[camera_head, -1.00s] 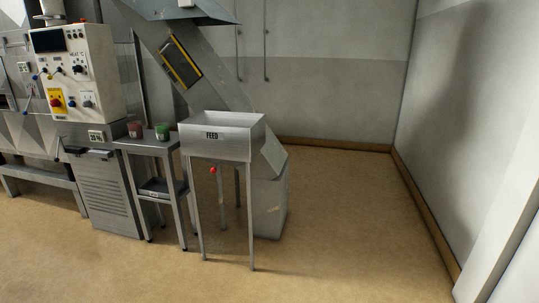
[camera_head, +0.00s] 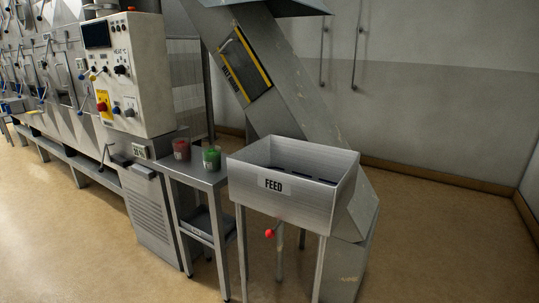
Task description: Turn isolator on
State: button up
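A white control panel (camera_head: 126,75) stands at the upper left on a grey cabinet. It has a dark screen (camera_head: 97,34), several small knobs and a label that reads HEAT. On its lower left is a red rotary switch on a yellow plate (camera_head: 102,99), which looks like the isolator. Its exact handle angle is too small to tell. Dark knobs (camera_head: 129,110) sit to its right. My gripper is not in view.
A steel FEED hopper (camera_head: 290,204) on legs with a red ball knob (camera_head: 269,233) stands at centre right. A small steel table (camera_head: 200,176) holds a red cup (camera_head: 181,149) and a green cup (camera_head: 211,158). Open floor (camera_head: 70,240) lies in front left.

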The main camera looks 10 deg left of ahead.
aim_at(101, 107)
jog(key=i+j+u, duration=0.2)
jog(key=i+u, duration=0.25)
jog(key=i+j+u, duration=0.1)
jog(key=i+u, duration=0.65)
jog(key=u, duration=0.15)
jog(key=i+l+u, duration=0.25)
jog(key=u, duration=0.25)
jog(key=i+j+u, duration=0.15)
jog(key=i, duration=0.55)
jog(key=i+u, duration=0.1)
jog(key=i, duration=0.65)
jog(key=i+j+z, duration=0.2)
jog(key=i, duration=0.2)
jog(key=i+j+z, duration=0.2)
jog(key=i, duration=0.15)
